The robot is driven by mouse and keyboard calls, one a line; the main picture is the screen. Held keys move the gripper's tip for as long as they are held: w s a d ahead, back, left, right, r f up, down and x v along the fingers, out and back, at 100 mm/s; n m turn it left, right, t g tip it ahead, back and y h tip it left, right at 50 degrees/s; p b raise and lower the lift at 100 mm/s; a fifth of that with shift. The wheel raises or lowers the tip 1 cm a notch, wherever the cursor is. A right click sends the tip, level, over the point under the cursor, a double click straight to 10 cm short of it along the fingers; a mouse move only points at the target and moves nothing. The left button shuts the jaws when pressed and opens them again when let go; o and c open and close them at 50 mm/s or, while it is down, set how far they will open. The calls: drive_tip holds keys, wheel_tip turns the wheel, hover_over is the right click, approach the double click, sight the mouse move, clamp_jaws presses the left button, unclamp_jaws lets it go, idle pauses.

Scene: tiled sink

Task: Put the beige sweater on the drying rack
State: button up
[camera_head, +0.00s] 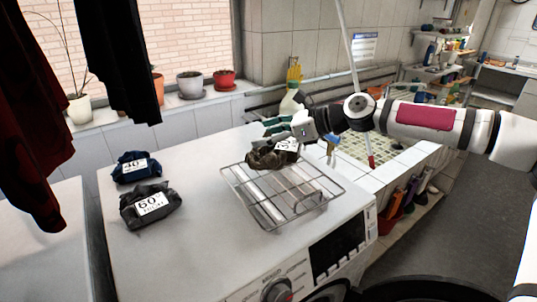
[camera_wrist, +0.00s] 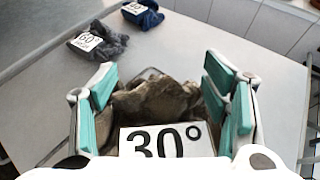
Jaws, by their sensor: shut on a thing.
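The beige sweater, a crumpled brownish-beige bundle (camera_head: 264,159), is at the far side of the wire drying rack (camera_head: 322,207). It overlaps the rack's back edge in the head view; I cannot tell whether it touches the wires. My gripper (camera_head: 277,134) is shut on it from above and behind. In the wrist view the sweater (camera_wrist: 155,103) lies between the teal fingers of my gripper (camera_wrist: 160,85), with a white "30°" label in front. The sweater hides most of the rack there.
A dark grey bundle labelled 60° (camera_head: 148,205) and a dark blue bundle labelled 40° (camera_head: 135,167) lie left on the white washing machine top (camera_head: 210,250). A tiled sink (camera_head: 395,150) is at right. Dark clothes (camera_head: 120,60) hang at upper left.

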sight(293, 147)
drive_tip(key=shift+f, duration=2.6)
drive_tip(key=shift+f, duration=0.1)
drive_tip(key=o, duration=1.5)
drive_tip(key=shift+f, duration=0.1)
drive_tip(key=shift+o, duration=0.2)
drive_tip(key=shift+r, duration=0.2)
drive_tip(key=v, duration=1.2)
